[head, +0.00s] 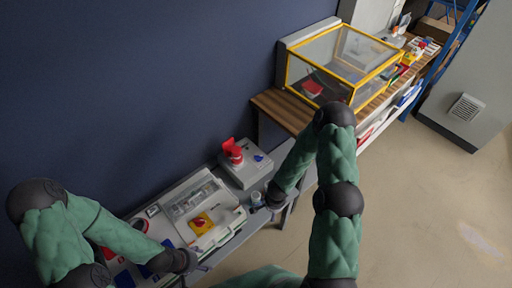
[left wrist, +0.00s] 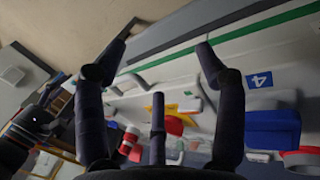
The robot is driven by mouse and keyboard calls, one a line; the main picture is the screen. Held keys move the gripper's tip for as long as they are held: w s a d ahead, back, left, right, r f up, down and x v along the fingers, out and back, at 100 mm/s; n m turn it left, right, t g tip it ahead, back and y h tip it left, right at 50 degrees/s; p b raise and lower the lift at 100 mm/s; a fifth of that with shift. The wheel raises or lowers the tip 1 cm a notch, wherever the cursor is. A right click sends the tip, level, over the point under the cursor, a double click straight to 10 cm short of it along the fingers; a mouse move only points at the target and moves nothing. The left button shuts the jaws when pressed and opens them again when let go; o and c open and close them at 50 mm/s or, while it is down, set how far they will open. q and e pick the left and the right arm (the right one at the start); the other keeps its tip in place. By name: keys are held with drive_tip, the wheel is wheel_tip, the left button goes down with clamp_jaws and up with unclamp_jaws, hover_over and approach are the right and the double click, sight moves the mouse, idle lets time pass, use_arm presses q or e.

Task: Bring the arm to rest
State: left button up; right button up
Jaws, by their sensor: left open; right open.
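My left arm comes in from the left of the head view, and its dark gripper (head: 203,264) is by the front edge of a large pale socket box (head: 232,225). The left wrist view shows this gripper (left wrist: 160,65) with its fingers spread and nothing between them. My right arm is folded in the middle of the head view. Its gripper (head: 257,207) points down and left near the right end of the large box. It is small and partly hidden, and no held object shows.
A smaller grey box (head: 241,178) with a red plug (head: 232,152) stands behind the large box. A yellow plate with a red knob (head: 200,222) is on the large box. A yellow-framed clear case (head: 335,62) stands on a wooden bench. The floor (head: 430,210) at right is clear.

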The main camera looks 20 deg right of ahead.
drive_tip(key=s+a+r+n+g+y, duration=0.1)
drive_tip(key=s+a+r+n+y, duration=0.3)
drive_tip(key=s+a+n, duration=0.4)
drive_tip(key=s+a, duration=0.3)
drive_tip(key=a, duration=0.3)
drive_tip(key=shift+s+a+r+n, duration=0.15)
drive_tip(key=shift+s+a+n, duration=0.15)
drive_tip(key=shift+s, duration=0.1)
idle(1.1)
